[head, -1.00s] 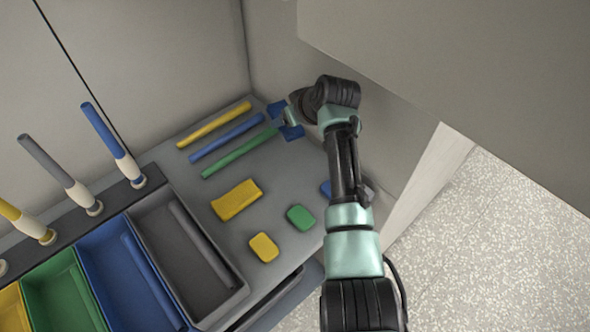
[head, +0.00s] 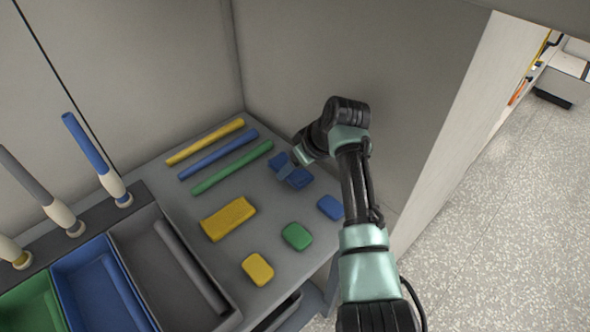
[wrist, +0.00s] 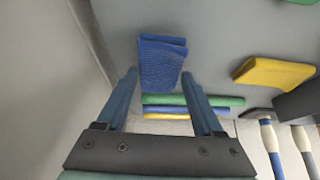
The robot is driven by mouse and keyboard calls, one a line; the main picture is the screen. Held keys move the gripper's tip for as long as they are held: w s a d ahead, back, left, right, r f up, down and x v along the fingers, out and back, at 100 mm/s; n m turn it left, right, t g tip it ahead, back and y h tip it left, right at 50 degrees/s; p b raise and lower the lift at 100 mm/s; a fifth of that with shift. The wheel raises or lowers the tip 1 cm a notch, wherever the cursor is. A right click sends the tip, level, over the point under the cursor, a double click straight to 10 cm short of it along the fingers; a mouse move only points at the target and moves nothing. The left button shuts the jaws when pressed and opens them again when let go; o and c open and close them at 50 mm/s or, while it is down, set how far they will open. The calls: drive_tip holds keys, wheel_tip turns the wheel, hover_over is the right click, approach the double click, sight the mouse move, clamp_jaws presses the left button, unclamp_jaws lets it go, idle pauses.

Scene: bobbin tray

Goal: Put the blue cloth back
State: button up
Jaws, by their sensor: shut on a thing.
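The blue cloth (wrist: 162,60) is a folded, textured piece between my two blue fingertips in the wrist view. My gripper (head: 289,169) is shut on it, over the grey tabletop right of the green rod. In the head view, the blue fingers and the cloth are hard to tell apart. I cannot tell whether the cloth touches the tabletop. A folded yellow cloth (head: 228,218) lies on the tabletop to the left and nearer; it also shows in the wrist view (wrist: 272,73).
Yellow (head: 205,141), blue (head: 218,155) and green (head: 232,167) rods lie behind. Green (head: 297,236), yellow (head: 257,269) and blue (head: 330,207) blocks lie in front. Coloured bins with a grey one (head: 130,245) and upright handles stand left. A wall (head: 330,60) rises behind my arm.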

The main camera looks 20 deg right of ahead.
drive_tip(key=shift+f, duration=0.75)
drive_tip(key=o, duration=1.2)
drive_tip(key=shift+r, duration=0.1)
drive_tip(key=p+v, duration=0.1)
drive_tip(key=v, duration=1.1)
drive_tip(key=shift+p, duration=0.35)
